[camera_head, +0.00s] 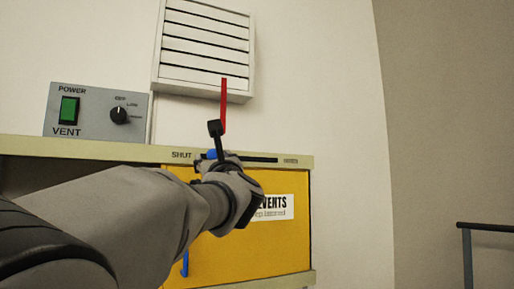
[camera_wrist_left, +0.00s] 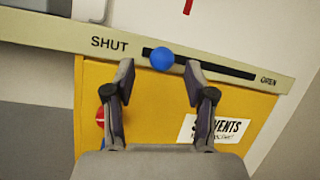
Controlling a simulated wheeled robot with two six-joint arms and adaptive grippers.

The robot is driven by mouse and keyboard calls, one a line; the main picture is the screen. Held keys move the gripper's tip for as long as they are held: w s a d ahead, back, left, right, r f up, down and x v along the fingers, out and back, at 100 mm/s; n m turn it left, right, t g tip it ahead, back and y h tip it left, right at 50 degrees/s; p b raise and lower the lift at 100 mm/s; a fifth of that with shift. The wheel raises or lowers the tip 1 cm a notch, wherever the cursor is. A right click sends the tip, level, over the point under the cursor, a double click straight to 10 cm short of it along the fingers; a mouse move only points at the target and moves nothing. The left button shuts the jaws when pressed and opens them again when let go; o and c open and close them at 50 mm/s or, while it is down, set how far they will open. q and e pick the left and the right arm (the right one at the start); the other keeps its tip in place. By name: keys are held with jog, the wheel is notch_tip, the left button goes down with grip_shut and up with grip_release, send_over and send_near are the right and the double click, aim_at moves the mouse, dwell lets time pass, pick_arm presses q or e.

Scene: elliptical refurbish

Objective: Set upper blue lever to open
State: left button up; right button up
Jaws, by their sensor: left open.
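The upper blue lever is a round blue knob (camera_wrist_left: 161,60) on a dark horizontal slot in the pale rail. It sits near the slot's SHUT end, away from the OPEN label. In the head view the blue knob (camera_head: 212,154) is partly hidden by my gripper. My left gripper (camera_wrist_left: 160,78) is open, its fingertips just below the rail on either side of the knob in the wrist picture. I see no clear contact with the knob. In the head view the left gripper (camera_head: 222,172) is in front of the rail. My right gripper is not in view.
Below the rail is a yellow door panel (camera_head: 273,252) with a white label and a lower blue handle (camera_head: 185,263). A grey power box (camera_head: 90,112) stands at left. A slatted vent (camera_head: 205,48) with a red strip (camera_head: 223,105) is above. A dark railing (camera_head: 487,228) is at right.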

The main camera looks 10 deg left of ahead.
aim_at(213, 157)
pick_arm(q)
jog(key=p+x, duration=0.1)
jog(key=x, duration=0.1)
jog(key=p+x, duration=0.2)
jog(key=shift+w+d+r, duration=0.1)
jog(key=shift+d+r, duration=0.1)
jog(key=shift+r, duration=0.1)
jog(key=shift+w+a+f, duration=0.2)
jog(key=shift+w+a, duration=0.1)
jog(key=shift+w, duration=0.05)
jog(key=shift+s, duration=0.15)
jog(key=shift+c, duration=1.1)
jog(key=shift+d, duration=0.15)
grip_shut()
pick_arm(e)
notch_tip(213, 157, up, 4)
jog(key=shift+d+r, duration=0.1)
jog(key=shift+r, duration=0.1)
pick_arm(q)
jog(key=shift+s, duration=0.1)
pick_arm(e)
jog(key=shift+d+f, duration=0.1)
